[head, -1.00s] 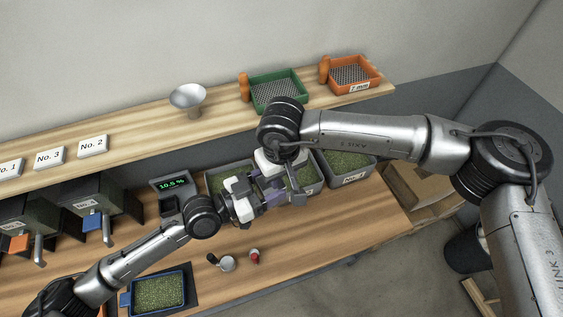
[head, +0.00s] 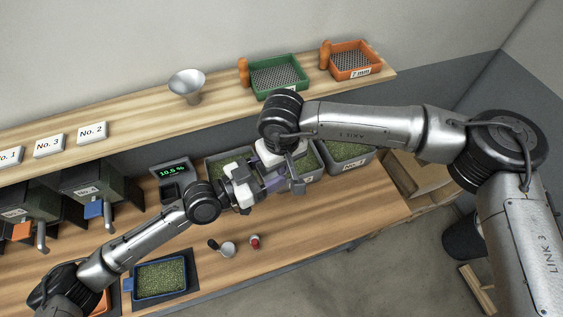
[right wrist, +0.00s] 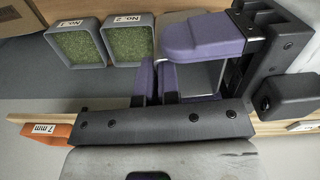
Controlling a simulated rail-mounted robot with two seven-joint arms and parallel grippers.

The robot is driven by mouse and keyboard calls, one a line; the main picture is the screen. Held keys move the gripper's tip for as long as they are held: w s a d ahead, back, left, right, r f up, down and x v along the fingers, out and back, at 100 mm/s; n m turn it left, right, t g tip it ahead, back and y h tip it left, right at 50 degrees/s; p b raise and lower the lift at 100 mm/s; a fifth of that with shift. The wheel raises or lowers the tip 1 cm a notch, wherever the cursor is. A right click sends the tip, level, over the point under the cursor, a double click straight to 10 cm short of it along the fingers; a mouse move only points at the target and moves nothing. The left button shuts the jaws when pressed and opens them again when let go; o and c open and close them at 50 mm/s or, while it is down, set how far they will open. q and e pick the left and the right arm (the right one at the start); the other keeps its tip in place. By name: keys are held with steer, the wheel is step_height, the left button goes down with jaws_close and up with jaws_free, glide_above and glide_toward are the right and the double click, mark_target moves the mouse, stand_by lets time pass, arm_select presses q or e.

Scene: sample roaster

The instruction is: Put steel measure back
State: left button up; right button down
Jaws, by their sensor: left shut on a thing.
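My left gripper (head: 268,186) is shut, close beside my right gripper (head: 294,176) above the middle of the bench. What it holds is mostly hidden by the two grippers. A grey metallic surface (right wrist: 203,78) shows between purple pads in the right wrist view, which looks like part of the steel measure; its full shape is hidden. I cannot tell whether the right gripper is open or shut. A small round light cup with a dark handle (head: 227,249) lies on the bench below, apart from both grippers.
Grey bins of green beans (head: 348,161) stand behind the grippers. A red-topped item (head: 255,242) and a blue tray of beans (head: 134,292) are at the front. The shelf holds a funnel (head: 187,84) and green (head: 259,93) and orange (head: 336,71) sieves.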

arm_select(q)
steer(key=o, duration=1.1)
